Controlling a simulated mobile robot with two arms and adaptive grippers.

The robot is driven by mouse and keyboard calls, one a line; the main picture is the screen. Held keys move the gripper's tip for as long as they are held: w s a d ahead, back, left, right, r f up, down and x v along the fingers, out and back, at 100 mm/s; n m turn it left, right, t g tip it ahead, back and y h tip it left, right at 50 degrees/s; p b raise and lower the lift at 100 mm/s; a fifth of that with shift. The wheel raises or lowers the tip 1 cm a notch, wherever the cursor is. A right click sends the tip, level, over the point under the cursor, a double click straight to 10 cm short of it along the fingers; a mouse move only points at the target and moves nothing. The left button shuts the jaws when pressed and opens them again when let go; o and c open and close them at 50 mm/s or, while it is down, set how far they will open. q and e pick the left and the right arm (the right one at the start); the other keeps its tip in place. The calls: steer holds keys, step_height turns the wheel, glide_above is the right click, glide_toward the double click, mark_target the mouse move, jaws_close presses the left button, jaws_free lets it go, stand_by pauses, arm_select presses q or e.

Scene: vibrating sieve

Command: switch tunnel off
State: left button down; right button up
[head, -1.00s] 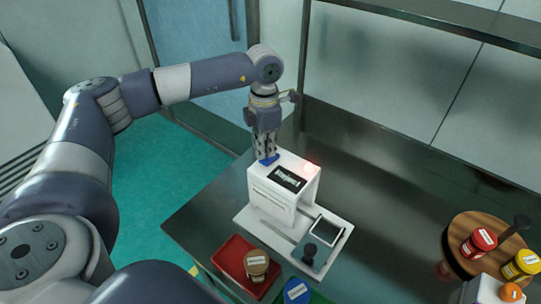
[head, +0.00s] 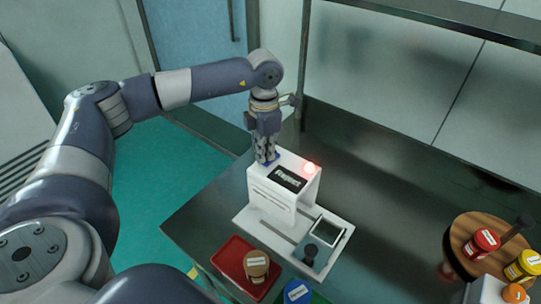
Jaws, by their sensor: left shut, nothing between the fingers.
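The tunnel is a white box-shaped machine (head: 272,199) on a pale base plate on the table. Its top has a black label panel (head: 289,179) and a lit red lamp (head: 310,168) at the right corner. A blue patch (head: 262,158) shows on the top at the far left corner, mostly behind my fingers. My left gripper (head: 267,158) is shut and empty, pointing down with its fingertips at that patch. I cannot tell whether they touch it. My right gripper is not in view.
A round wooden stand (head: 461,232) holds jars at right.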

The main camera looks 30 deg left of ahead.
arm_select(q)
steer(key=shift+s+f, duration=0.1)
steer(key=shift+f, duration=0.25)
steer(key=shift+r, duration=0.15)
steer(key=shift+r+p, duration=0.4)
steer(key=shift+r, duration=0.2)
steer(key=shift+r+p, duration=1.6)
steer(key=shift+r, duration=1.2)
steer(key=shift+f, duration=0.1)
